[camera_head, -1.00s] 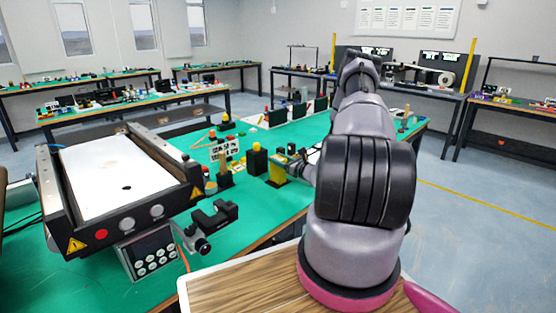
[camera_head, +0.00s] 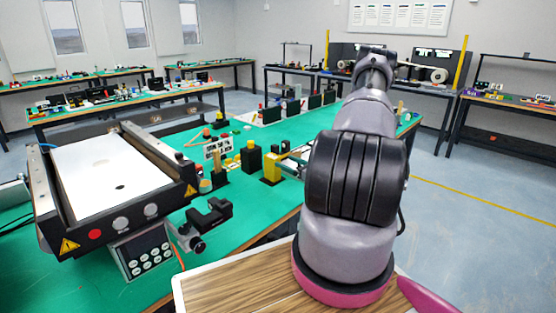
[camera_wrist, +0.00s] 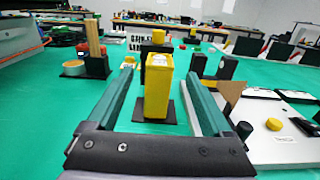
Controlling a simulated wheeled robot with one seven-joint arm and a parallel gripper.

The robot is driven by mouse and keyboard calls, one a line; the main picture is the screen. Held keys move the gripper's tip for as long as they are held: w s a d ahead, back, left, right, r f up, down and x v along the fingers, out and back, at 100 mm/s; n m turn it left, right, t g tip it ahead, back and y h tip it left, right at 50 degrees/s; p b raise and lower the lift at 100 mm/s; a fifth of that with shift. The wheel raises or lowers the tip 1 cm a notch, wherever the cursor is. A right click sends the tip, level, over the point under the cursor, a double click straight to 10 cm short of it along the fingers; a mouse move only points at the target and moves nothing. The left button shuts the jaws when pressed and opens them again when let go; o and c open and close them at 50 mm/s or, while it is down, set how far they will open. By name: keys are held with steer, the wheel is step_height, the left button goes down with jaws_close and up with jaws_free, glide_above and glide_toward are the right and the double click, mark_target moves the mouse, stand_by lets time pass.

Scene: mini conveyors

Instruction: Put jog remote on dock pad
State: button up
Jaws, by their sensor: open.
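A yellow upright box (camera_wrist: 158,88), which I take to be the jog remote, stands on a dark flat pad (camera_wrist: 150,127) in the wrist view. It also shows in the head view (camera_head: 271,166). My gripper (camera_wrist: 160,74) is open, with one green finger to the left of the yellow box and one to the right. In the head view my gripper (camera_head: 293,160) is just right of the box, partly hidden by my arm. I cannot tell for sure whether the dark pad under the box is the dock pad. No contact with the box is visible.
A black box with a yellow top (camera_wrist: 156,45) stands behind the yellow box. A white board (camera_wrist: 285,150) with a yellow button lies at right. A black stand with a wooden upright (camera_wrist: 95,60) is at left. A conveyor (camera_head: 110,175) occupies the green table's left.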

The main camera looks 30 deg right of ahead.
steer(key=s+a+r+n+g+y, duration=0.2)
steer(key=s+a+r+n+g, duration=0.15)
steer(key=a+r+n, duration=0.35)
steer(key=s+a+r+n+g+y, duration=0.2)
steer(key=s+a+r+n+g, duration=0.25)
steer(key=r, duration=0.45)
steer(key=s+a+r+n+g+y, duration=0.1)
steer(key=a+r+n+g+y, duration=0.1)
steer(key=a+r+n+g, duration=0.45)
steer(key=s+a+r+n+t+h, duration=0.2)
steer(key=s+r+n+h, duration=0.3)
steer(key=s+r, duration=0.4)
steer(key=s+a+r+n+t+h, duration=0.2)
steer(key=s+r+n+h, duration=0.2)
steer(key=s+r, duration=0.5)
steer(key=shift+s+a+r+n+t+h, duration=0.15)
steer(key=shift+s+r+n+t+h, duration=0.35)
steer(key=shift+s, duration=0.6)
steer(key=shift+f, duration=0.15)
